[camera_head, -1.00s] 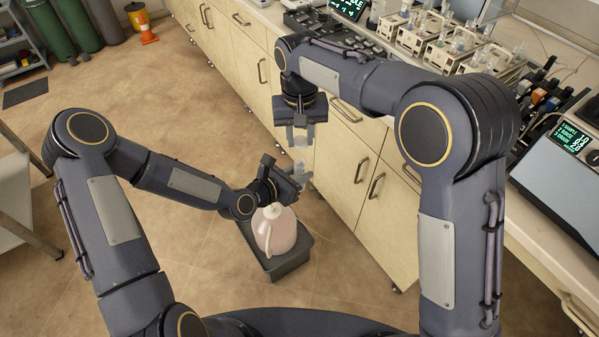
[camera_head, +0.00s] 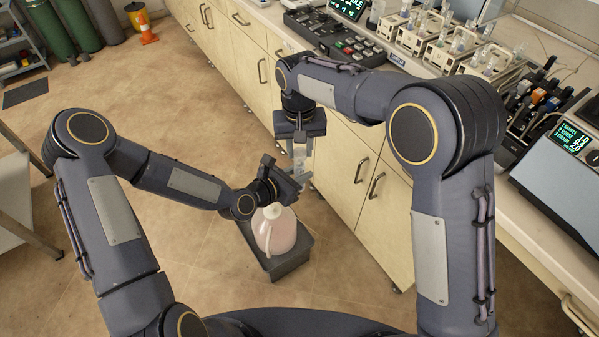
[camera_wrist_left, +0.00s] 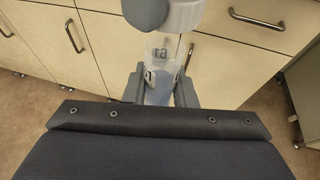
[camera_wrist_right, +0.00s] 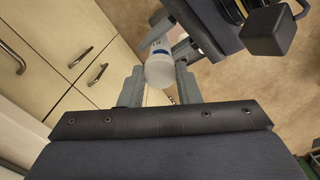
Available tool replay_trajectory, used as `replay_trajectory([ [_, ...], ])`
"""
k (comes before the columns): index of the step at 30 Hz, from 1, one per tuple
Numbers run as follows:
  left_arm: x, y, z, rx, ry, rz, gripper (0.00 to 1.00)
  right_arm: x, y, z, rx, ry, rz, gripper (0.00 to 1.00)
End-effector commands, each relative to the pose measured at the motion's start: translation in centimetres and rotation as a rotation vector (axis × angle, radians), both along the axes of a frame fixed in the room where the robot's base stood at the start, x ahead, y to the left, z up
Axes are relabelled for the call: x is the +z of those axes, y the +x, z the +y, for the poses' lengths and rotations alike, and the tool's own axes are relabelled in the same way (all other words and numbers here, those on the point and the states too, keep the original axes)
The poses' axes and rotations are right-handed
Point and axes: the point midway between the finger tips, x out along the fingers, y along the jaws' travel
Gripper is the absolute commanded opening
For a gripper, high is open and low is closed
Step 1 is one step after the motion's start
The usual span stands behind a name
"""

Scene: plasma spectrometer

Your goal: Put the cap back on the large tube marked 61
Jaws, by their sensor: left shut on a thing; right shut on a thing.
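My left gripper (camera_wrist_left: 160,88) is shut on a large clear tube (camera_wrist_left: 160,68), held upright with pale liquid low in it. Part of a dark printed mark shows on the tube, ending in a 1; the full number is not readable. My right gripper (camera_wrist_right: 160,84) is shut on a white cap (camera_wrist_right: 160,72), which also shows at the top of the left wrist view (camera_wrist_left: 184,14). In the head view, my right gripper (camera_head: 300,148) is just above my left gripper (camera_head: 300,178).
A jug of pinkish liquid (camera_head: 274,232) stands in a dark bin (camera_head: 290,264) on the floor below my left gripper. Cabinet fronts (camera_head: 335,165) are close to the right of both grippers. Racks of small vessels (camera_head: 440,45) stand on the bench.

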Motion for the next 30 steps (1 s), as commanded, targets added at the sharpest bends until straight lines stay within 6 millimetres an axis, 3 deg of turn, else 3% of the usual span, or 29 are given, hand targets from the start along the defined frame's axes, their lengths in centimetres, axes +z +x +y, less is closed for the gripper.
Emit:
replay_trajectory([
  [20,0.0,0.0,0.0,0.000,0.000,0.000,0.00,0.0,-0.1,0.0,0.000,0.008,-0.004,0.09],
  [30,0.0,0.0,0.0,0.000,0.000,0.000,0.00,-1.6,-0.1,0.0,-0.001,0.008,-0.004,0.09],
])
